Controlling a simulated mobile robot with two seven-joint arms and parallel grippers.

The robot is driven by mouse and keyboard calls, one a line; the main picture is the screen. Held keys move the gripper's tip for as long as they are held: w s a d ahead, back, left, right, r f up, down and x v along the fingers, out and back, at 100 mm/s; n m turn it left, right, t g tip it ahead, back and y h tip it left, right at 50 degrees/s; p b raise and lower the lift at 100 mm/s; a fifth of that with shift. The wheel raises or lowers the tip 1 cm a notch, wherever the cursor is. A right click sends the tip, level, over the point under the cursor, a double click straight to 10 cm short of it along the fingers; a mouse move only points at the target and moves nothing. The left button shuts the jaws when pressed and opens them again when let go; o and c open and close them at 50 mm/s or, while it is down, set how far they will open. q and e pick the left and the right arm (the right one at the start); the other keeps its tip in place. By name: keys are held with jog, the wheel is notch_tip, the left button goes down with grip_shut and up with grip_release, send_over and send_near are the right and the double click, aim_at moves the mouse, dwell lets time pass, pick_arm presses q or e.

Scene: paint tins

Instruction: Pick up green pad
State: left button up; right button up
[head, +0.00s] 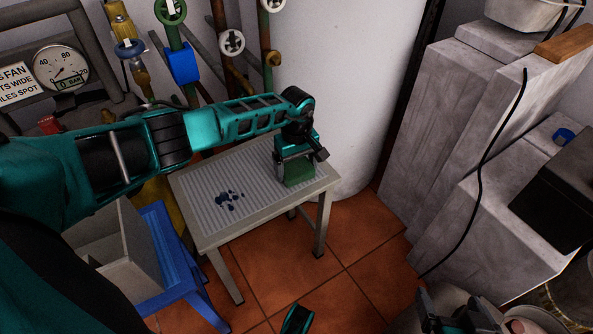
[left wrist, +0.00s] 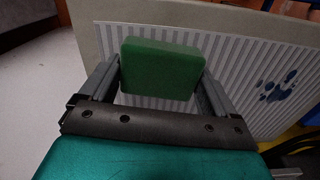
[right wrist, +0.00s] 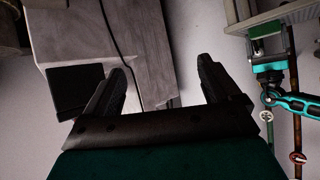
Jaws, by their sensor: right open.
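The green pad (head: 299,171) is a small block at the right end of the ridged table top. My left gripper (head: 297,160) reaches down to it from above, with its fingers on either side of the pad. In the left wrist view the pad (left wrist: 161,68) sits between the two finger ends, which appear to touch its sides. I cannot tell whether the pad rests on the table or is just above it. My right gripper (right wrist: 163,75) is open and empty, away from the table; it shows at the bottom of the head view (head: 455,318).
The grey table (head: 250,165) has dark blue paint spots (head: 228,199) on its top. A blue stool (head: 165,255) with a grey box stands at left. Pipes with valves (head: 232,42) line the wall behind. Pale blocks (head: 440,120) stand at right. Tiled floor lies between.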

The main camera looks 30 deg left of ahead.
aim_at(297, 167)
pick_arm(q)
jog(key=shift+c, duration=1.2)
jog(key=shift+r, duration=0.15)
notch_tip(297, 167, up, 20)
jog(key=p, duration=0.5)
pick_arm(e)
jog(key=shift+s+d+r+h, duration=0.1)
jog(key=shift+d+r, duration=0.1)
jog(key=shift+r, duration=0.35)
jog(key=shift+s+d+r+h, duration=0.1)
jog(key=shift+d+r, duration=0.1)
jog(key=shift+r, duration=0.35)
jog(key=shift+s+d+r+h, duration=0.1)
jog(key=shift+d+r, duration=0.1)
jog(key=shift+r, duration=0.35)
